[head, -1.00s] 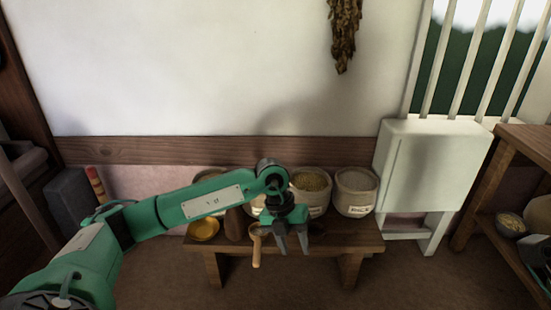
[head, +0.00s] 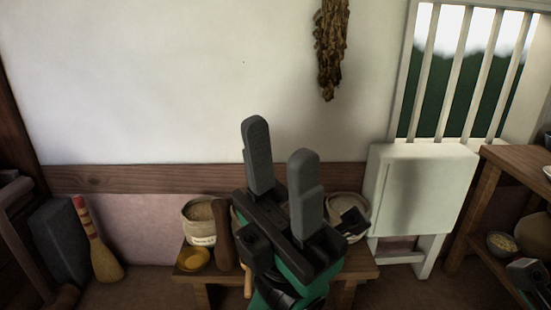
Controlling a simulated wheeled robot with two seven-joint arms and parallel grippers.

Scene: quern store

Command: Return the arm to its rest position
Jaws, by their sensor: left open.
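My left gripper (head: 281,170) is in the middle of the head view, close to the camera. Its two grey fingers point up and stand apart with nothing between them. Behind it is a low wooden bench (head: 360,268) with sacks on it. The gripper hides the middle of the bench and what stands there.
A broom (head: 101,247) leans at left. A white cabinet (head: 425,190) and wooden shelf (head: 490,200) stand right. Dried plants (head: 331,50) hang on the wall.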

